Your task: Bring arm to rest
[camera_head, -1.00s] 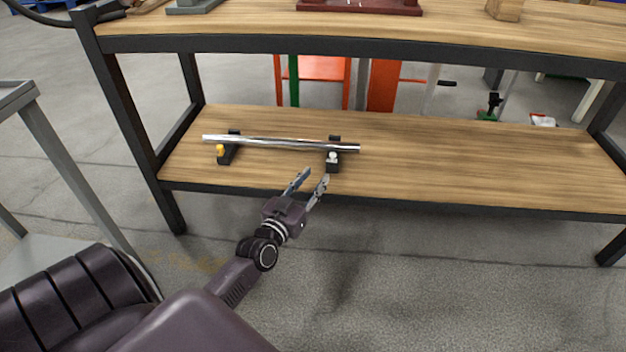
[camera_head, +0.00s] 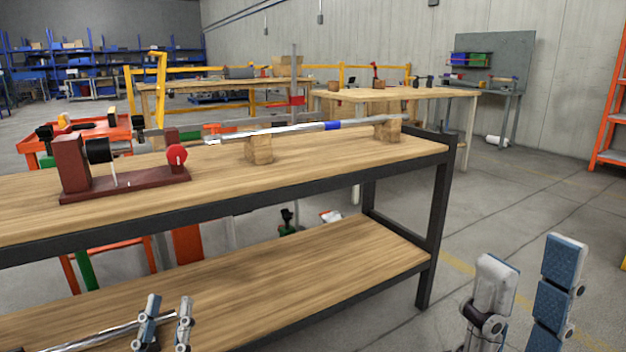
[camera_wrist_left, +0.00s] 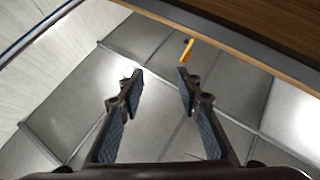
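My left gripper (camera_head: 167,322) shows at the bottom left of the head view, in front of the lower shelf. In the left wrist view my left gripper (camera_wrist_left: 161,82) has its fingers apart with nothing between them. Part of a chrome bar (camera_head: 95,336) shows at the bottom left of the head view, beside the left gripper; its supports are out of view. My right gripper (camera_head: 520,285) stands upright at the bottom right, past the bench's right end. Its two fingers are apart and empty.
The bench's upper wooden top (camera_head: 330,165) carries a dark red fixture (camera_head: 125,184) and a long rod (camera_head: 285,129) on wooden blocks. The lower shelf (camera_head: 300,268) is bare in its middle and right. Open floor (camera_head: 540,205) lies right of the bench.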

